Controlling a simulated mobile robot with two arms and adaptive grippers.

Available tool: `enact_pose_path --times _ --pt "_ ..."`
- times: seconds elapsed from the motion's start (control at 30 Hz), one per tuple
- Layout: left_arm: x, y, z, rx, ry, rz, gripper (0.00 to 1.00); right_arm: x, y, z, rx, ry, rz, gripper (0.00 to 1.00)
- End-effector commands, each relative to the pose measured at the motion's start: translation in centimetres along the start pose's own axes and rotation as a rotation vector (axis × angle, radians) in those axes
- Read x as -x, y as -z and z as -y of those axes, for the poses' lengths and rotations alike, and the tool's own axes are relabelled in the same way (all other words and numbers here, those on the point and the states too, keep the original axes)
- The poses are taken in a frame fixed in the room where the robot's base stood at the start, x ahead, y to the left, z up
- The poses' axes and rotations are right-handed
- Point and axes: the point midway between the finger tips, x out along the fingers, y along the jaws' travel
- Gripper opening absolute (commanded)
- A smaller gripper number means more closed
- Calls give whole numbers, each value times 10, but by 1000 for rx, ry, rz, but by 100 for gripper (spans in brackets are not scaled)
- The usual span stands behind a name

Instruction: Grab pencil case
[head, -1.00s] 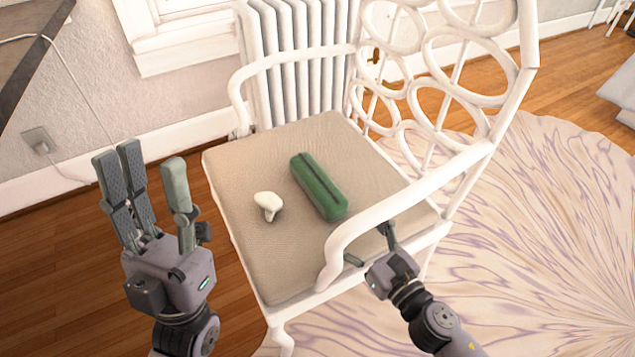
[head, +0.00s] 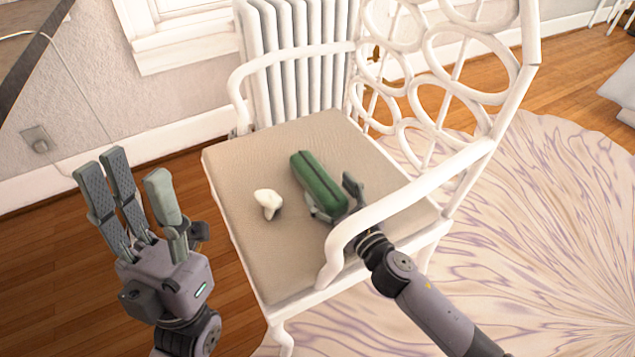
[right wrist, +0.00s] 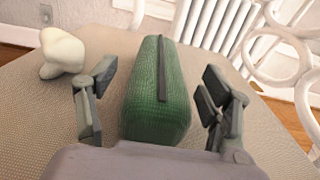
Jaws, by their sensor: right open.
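The green pencil case (head: 317,181) with a dark zip line lies on the beige chair seat. It also shows in the right wrist view (right wrist: 158,98), lying lengthwise between the fingers. My right gripper (head: 336,199) reaches in under the chair's armrest, which hides part of it. Its fingers stand on either side of the case's near end, open, with a visible gap on the right side in the wrist view (right wrist: 155,105). My left gripper (head: 134,190) is open and empty, in the air left of the chair.
A small white mushroom-like object (head: 268,201) lies on the seat (head: 285,262) left of the case. The white chair's armrest (head: 400,203) passes above my right gripper. A radiator (head: 295,65) stands behind the chair. A patterned rug (head: 540,220) covers the floor at right.

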Motion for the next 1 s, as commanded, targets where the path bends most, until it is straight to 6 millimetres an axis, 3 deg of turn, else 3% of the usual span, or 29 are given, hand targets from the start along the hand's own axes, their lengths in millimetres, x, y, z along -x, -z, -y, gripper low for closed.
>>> enact_pose_path --times 0.13,1.0 --pt "-1 0 0 0 -1 -2 40 0 0 0 0 0 0 73" --pt "-1 -1 0 -2 -1 0 40 0 -1 0 0 0 2 17"
